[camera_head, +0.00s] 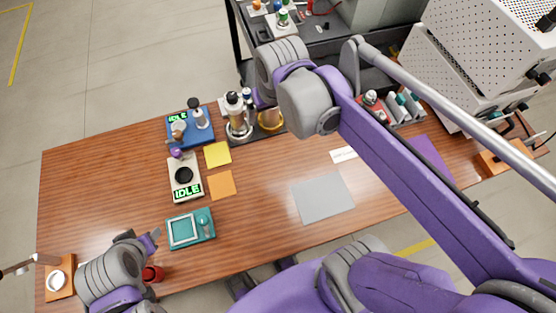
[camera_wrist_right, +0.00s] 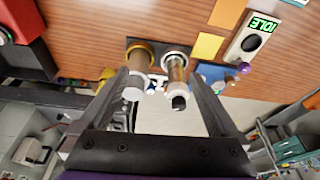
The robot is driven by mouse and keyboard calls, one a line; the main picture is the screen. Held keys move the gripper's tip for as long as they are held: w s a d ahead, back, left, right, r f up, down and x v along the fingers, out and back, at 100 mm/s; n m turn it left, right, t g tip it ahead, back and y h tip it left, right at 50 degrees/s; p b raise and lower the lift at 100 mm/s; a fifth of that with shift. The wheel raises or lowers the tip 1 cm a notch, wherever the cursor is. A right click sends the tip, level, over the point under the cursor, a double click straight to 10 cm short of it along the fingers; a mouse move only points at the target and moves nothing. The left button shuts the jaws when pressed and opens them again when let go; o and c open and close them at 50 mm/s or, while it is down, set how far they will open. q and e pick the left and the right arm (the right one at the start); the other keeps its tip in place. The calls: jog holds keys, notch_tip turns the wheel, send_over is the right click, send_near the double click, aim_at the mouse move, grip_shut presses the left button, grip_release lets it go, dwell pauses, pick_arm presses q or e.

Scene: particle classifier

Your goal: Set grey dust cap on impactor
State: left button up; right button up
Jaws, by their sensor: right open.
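Two upright cylinders stand on a dark tray at the table's back edge. One is a metal cylinder (camera_head: 237,118) with a white collar and black top; it also shows in the right wrist view (camera_wrist_right: 178,75). The other, brown with a gold ring at its base (camera_head: 271,121), has a light grey end (camera_wrist_right: 133,93) that may be the dust cap. I cannot tell which is the impactor. My right gripper (camera_wrist_right: 160,80) is open, its fingers on either side of the pair; contact is unclear. My left gripper (camera_head: 148,240) is over the front left, its jaw gap unclear.
Yellow (camera_head: 217,154) and orange (camera_head: 221,185) squares, a teal tray (camera_head: 191,229) and a grey mat (camera_head: 323,198) lie on the table. A red cup (camera_head: 153,274) is near my left gripper.

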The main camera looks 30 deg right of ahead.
jog(key=s+a+f+n+t, duration=0.1)
jog(key=s+a+f+t, duration=0.1)
jog(key=s+f, duration=0.6)
jog(key=shift+s+a+f+n, duration=0.25)
jog(key=shift+s+a+n, duration=0.15)
jog(key=shift+s+a, duration=0.15)
